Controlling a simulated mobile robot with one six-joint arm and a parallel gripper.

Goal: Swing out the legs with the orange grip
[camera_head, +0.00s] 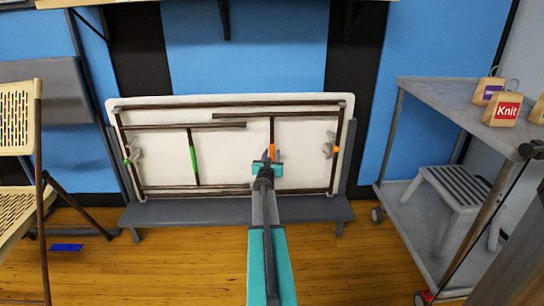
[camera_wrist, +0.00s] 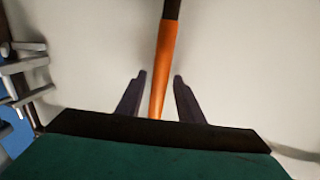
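A folding table (camera_head: 230,122) stands on its side with its white underside facing me and brown leg frames folded flat on it. One leg bar carries an orange grip (camera_head: 272,150); another bar, to the left, carries a green grip (camera_head: 193,158). My gripper (camera_head: 268,160) is at the orange grip's bar. In the wrist view the orange grip (camera_wrist: 165,65) runs between the two dark fingers of my gripper (camera_wrist: 157,85), with gaps visible on both sides. The fingers are open. The lower end of the grip is hidden behind my gripper's body.
The table rests on a grey low stand (camera_head: 190,212). A folding chair (camera_head: 17,120) stands left. A blue piece (camera_head: 66,247) lies on the open wooden floor.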

